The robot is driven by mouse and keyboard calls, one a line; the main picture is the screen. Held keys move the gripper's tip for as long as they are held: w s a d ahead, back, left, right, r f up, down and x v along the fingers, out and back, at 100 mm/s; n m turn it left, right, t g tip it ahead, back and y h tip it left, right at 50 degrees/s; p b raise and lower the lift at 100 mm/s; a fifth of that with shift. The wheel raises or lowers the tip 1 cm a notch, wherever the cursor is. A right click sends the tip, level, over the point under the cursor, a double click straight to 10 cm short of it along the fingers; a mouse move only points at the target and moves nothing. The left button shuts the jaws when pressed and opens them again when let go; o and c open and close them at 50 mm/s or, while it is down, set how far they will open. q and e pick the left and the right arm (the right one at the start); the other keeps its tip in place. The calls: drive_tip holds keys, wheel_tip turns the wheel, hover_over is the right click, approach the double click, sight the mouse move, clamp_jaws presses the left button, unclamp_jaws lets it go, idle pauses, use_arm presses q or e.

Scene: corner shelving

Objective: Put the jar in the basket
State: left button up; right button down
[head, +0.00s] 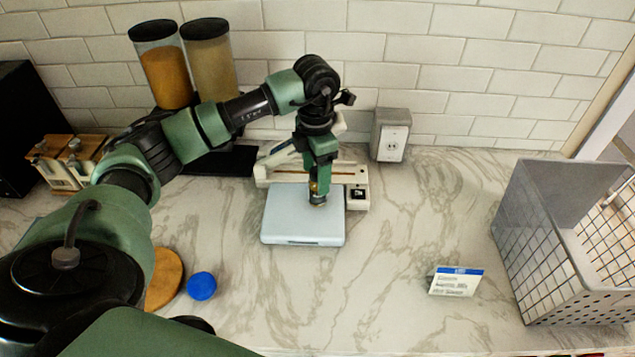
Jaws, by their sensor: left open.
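The basket (545,240), a grey crate with perforated and wire-mesh sides, stands at the right of the counter. My left gripper (318,196) is open and points down over the pale, flat plate of a scale (290,228) in the middle. A small gold and dark patch shows at its fingertips; I cannot tell whether it is a small jar or part of the gripper. Two tall clear jars with dark lids stand at the back left, one with orange contents (166,75) and one with tan contents (212,65). My right gripper is not in view.
A blue round cap or lid (201,286) and a round wooden piece (165,280) lie at the front left. A small label card (456,281) stands left of the basket. A wall outlet box (391,135) is behind. The counter between scale and card is clear.

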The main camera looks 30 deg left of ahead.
use_arm(q)
wheel_tip(320, 180, down, 4)
drive_tip(key=shift+d+r+p, duration=0.1)
drive_tip(key=shift+r+p, duration=0.05)
drive_tip(key=shift+p, duration=0.6)
drive_tip(key=shift+f, duration=0.2)
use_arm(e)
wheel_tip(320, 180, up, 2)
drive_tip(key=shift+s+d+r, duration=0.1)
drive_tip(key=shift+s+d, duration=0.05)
use_arm(q)
clamp_jaws()
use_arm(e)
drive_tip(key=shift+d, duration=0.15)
use_arm(q)
drive_tip(key=shift+r, duration=0.1)
